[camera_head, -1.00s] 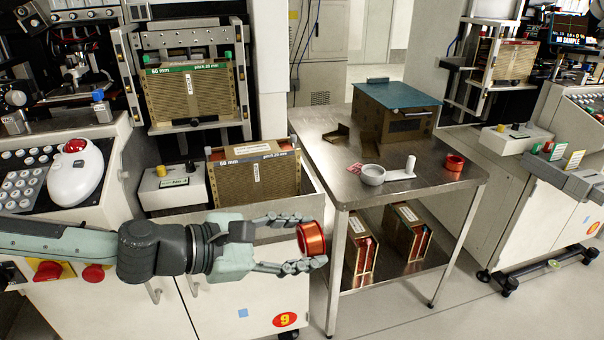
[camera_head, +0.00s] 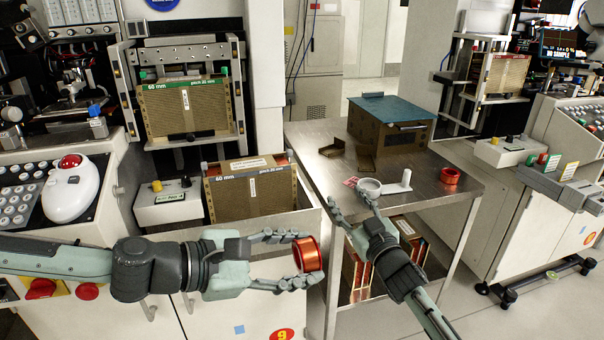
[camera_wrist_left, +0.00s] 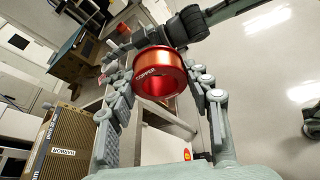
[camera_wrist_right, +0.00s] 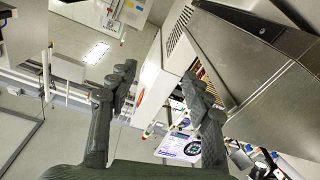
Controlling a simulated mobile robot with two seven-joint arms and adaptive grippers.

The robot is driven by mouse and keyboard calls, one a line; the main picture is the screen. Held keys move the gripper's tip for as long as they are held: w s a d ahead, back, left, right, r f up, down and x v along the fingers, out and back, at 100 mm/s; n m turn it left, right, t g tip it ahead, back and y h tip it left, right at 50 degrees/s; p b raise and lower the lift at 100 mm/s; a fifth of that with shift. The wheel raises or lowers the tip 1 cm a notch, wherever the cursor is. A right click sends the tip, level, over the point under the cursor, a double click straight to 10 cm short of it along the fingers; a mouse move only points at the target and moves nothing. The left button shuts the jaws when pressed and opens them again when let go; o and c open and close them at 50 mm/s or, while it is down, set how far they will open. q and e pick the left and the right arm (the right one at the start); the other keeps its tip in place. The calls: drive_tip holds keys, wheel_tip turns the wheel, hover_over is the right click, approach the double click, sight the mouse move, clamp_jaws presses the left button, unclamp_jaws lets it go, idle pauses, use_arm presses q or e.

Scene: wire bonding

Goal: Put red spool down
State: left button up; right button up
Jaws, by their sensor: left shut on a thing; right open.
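My left gripper (camera_head: 297,260) is shut on a red spool (camera_head: 308,255), held in the air in front of the cabinet and left of the steel table (camera_head: 318,148). In the left wrist view the red spool (camera_wrist_left: 160,74) sits between both fingers. My right gripper (camera_head: 353,207) is open and empty at the table's front edge, close to a white ring-shaped holder with a handle (camera_head: 385,186). In the right wrist view its fingers (camera_wrist_right: 165,92) are spread with nothing between them. A second red spool (camera_head: 450,176) stands on the table's right side.
A brown 60 mm magazine (camera_head: 250,190) sits in the cabinet's top bin. More magazines stand on the lower shelf.

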drive_tip(key=s+a+r+n+g+y, duration=0.25)
drive_tip(key=a+r+n+y, duration=0.4)
drive_tip(key=r, duration=0.35)
drive_tip(key=s+a+r+n+g+y, duration=0.25)
drive_tip(key=a+r+n+y, duration=0.35)
drive_tip(key=a+r, duration=0.3)
drive_tip(key=s+a+r+n+g+y, duration=0.1)
drive_tip(key=s+a+r+n+g, duration=0.35)
drive_tip(key=s+n+g, duration=0.3)
drive_tip(key=s+a+r+n+g, duration=0.4)
drive_tip(key=s+a+n+g, duration=0.25)
drive_tip(key=n+g, duration=0.2)
drive_tip(key=s+f+n+g+h, duration=0.3)
drive_tip(key=s+f+n+h, duration=0.15)
drive_tip(key=s+h, duration=0.2)
drive_tip(key=n+t+h, duration=0.1)
drive_tip(key=t+h, duration=0.5)
drive_tip(key=h, duration=0.7)
approach(302, 241)
wheel_tip(302, 241, down, 10)
drive_tip(key=shift+s+a+f, duration=0.15)
drive_tip(key=shift+f, duration=0.1)
